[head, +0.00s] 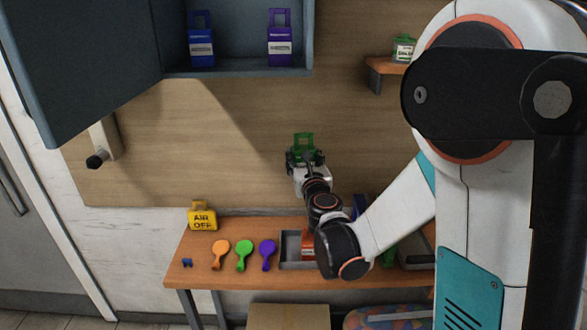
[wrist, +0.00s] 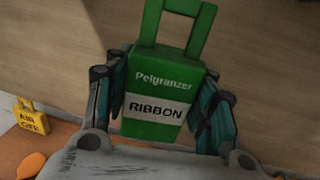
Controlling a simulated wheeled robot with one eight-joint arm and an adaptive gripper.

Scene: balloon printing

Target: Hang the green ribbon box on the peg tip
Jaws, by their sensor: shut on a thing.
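The green ribbon box (wrist: 159,98) is held in my gripper (wrist: 165,110), upright with its loop handle on top. Its label reads "RIBBON". The fingers press on its left and right sides. In the head view the box (head: 303,141) is in front of the wooden wall panel, above the bench, and my gripper (head: 304,160) is below its handle. The peg (head: 100,152) sticks out from the wall panel at the far left, with a dark tip (head: 96,161). The box is well to the right of the peg, apart from it. The peg is not in the wrist view.
An open blue cabinet (head: 240,72) with its door (head: 80,60) is above the peg. A green box (head: 404,48) stands on the right shelf. The panel between peg and box is clear.

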